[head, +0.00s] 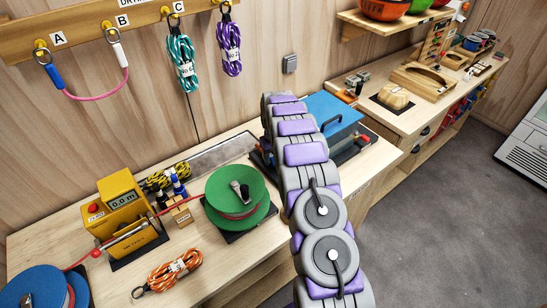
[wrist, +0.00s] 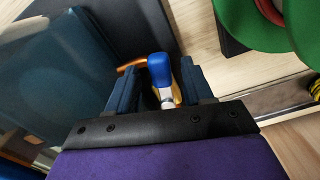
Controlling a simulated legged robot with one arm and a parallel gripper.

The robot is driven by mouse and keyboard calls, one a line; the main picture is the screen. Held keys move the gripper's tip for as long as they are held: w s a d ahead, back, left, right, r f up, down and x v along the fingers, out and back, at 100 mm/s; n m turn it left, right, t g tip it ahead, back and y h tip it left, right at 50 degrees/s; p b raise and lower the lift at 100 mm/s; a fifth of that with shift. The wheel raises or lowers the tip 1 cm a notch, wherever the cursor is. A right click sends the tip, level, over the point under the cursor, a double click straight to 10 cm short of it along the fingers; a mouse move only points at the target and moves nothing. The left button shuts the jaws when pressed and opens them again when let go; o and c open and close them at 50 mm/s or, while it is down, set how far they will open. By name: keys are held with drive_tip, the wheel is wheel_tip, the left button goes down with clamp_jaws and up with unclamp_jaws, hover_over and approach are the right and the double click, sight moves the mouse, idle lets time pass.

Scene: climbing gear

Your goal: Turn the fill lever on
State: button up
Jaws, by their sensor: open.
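A lever with a blue grip (wrist: 159,66), a pale shaft and orange-brass fittings shows in the wrist view; it appears to be the fill lever. My gripper (wrist: 161,72) is open, with one dark blue finger on each side of the blue grip. A narrow gap shows on the grip's sides, and I cannot tell whether either finger touches it. The lower fitting is partly hidden between the fingers. In the head view my arm covers the lever and the gripper.
A blue lidded box (head: 333,117) stands close by, right of my arm. A green spool (head: 236,190) lies to the left, also in the wrist view (wrist: 252,22). A yellow meter (head: 121,205) and an orange rope coil (head: 174,269) lie farther left. Ropes hang above.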

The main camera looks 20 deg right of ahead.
sight(274, 159)
wheel_tip(274, 159, up, 17)
drive_tip(key=p, duration=0.1)
idle(0.6)
drive_tip(key=shift+r, duration=0.1)
